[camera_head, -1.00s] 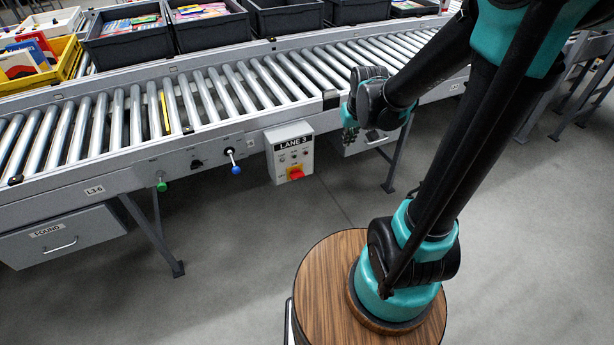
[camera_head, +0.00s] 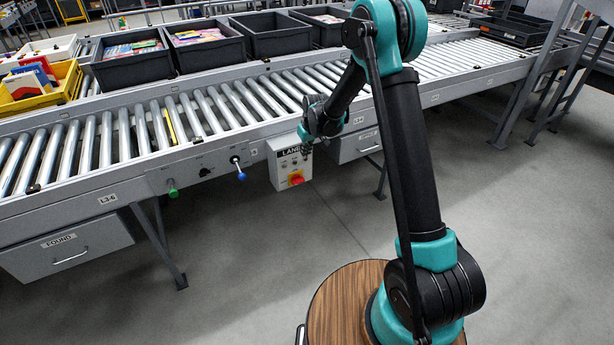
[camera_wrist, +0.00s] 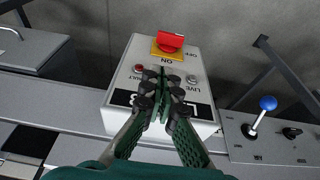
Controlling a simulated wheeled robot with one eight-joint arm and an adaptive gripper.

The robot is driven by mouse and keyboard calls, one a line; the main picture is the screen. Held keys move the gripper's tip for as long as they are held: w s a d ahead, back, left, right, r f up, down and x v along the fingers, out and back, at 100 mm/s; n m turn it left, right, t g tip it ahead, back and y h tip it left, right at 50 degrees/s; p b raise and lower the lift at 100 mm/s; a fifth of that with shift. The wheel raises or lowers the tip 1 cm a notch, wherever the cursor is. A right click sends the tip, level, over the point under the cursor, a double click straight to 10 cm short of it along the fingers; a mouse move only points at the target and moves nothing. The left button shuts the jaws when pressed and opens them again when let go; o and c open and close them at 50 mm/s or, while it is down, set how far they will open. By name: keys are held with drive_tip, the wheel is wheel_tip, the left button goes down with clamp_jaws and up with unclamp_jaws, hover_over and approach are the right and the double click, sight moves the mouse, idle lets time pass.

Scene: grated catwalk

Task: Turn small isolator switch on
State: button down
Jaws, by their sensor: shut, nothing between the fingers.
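The isolator switch is a red handle (camera_head: 296,180) on a yellow plate, low on the front of the grey LANE 3 box (camera_head: 277,172). In the wrist view the red handle (camera_wrist: 171,40) lies roughly crosswise, with ON printed just below its plate and OFF to its right. My gripper (camera_head: 306,143) is in front of the upper right of the box and covers part of its label. In the wrist view my gripper (camera_wrist: 163,86) has its fingers together and empty, over the middle of the panel, apart from the red handle.
A blue-knobbed lever (camera_head: 241,176), a black knob (camera_head: 204,172) and a green knob (camera_head: 173,192) sit left of the box on the conveyor side (camera_head: 130,190). A red button or lamp (camera_wrist: 139,68) is on the panel. A drawer (camera_head: 355,146) is right of the box. The floor in front is clear.

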approach(302, 179)
drive_tip(key=x, duration=0.5)
drive_tip(key=shift+w+a, duration=0.25)
drive_tip(key=shift+f, duration=0.75)
